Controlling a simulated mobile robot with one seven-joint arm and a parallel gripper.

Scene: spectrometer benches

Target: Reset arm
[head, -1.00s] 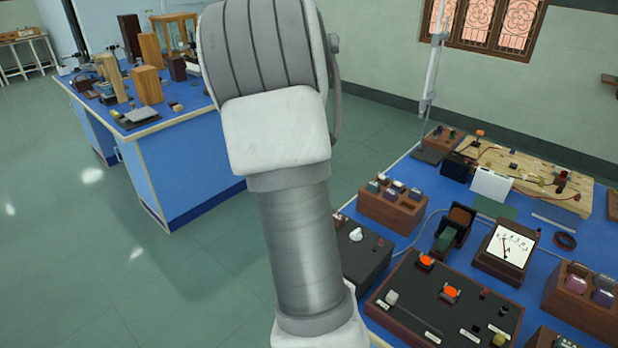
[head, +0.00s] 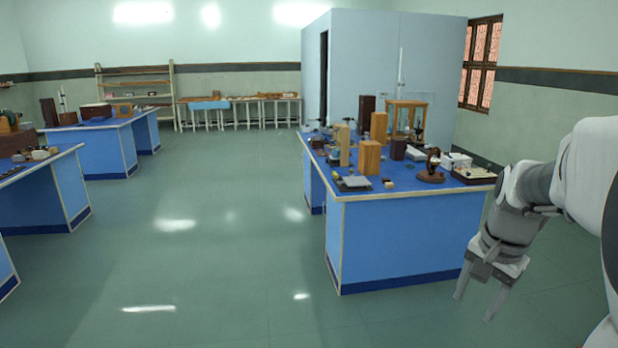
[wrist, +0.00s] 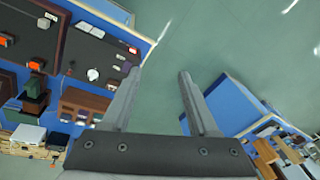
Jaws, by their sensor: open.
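My gripper (head: 478,302) hangs at the right of the head view, in front of the right end of the nearest blue bench. Its two fingers point down and stand apart, with nothing between them. In the wrist view my gripper (wrist: 158,80) also shows with its fingers spread over bare green floor. My arm comes in from the right edge of the head view and is bent.
A blue bench (head: 400,235) with wooden blocks and instruments stands right of centre. More blue benches (head: 92,147) are at the left. A wide floor aisle (head: 200,260) between them is clear. The wrist view shows a bench with dark panels (wrist: 95,55) at the left.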

